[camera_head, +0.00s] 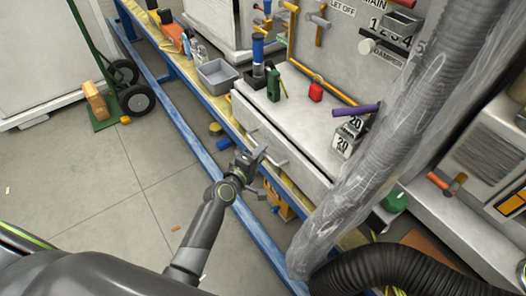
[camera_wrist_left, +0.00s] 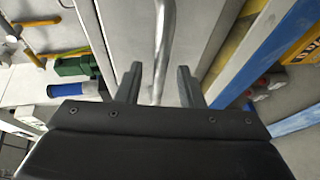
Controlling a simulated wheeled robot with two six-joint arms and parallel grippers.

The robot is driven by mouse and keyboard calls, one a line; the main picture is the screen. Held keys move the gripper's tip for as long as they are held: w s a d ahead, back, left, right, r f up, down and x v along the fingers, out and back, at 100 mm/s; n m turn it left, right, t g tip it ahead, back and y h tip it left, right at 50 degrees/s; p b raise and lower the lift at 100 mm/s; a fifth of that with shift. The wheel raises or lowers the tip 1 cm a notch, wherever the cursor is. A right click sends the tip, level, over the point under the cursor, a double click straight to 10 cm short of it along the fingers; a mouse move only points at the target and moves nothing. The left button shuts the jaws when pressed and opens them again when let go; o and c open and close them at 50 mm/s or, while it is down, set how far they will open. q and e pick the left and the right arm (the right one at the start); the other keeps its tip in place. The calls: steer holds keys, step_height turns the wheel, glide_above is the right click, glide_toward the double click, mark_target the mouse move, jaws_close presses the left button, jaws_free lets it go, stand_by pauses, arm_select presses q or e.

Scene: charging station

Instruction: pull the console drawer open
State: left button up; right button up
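The console (camera_head: 290,112) is a pale cabinet with a light top at the middle of the head view. Its drawer front (camera_head: 308,181) faces my left arm and looks closed. A metal bar handle (camera_head: 277,161) is on the front; in the left wrist view the handle (camera_wrist_left: 164,35) runs down between my fingers. My left gripper (camera_head: 256,156) is at the handle. In the left wrist view the left gripper (camera_wrist_left: 159,78) is open, one finger on each side of the bar, with gaps visible. My right gripper is in neither view.
A blue rail (camera_head: 190,128) runs in front of the console. A thick grey hose (camera_head: 390,130) stands to the right of it. A grey bin (camera_head: 217,75), a green bottle (camera_head: 273,85) and weights (camera_head: 347,135) are nearby. The floor (camera_head: 120,180) at left is mostly clear.

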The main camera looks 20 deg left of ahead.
arm_select(q)
steer(key=shift+x, duration=0.95)
jaws_close()
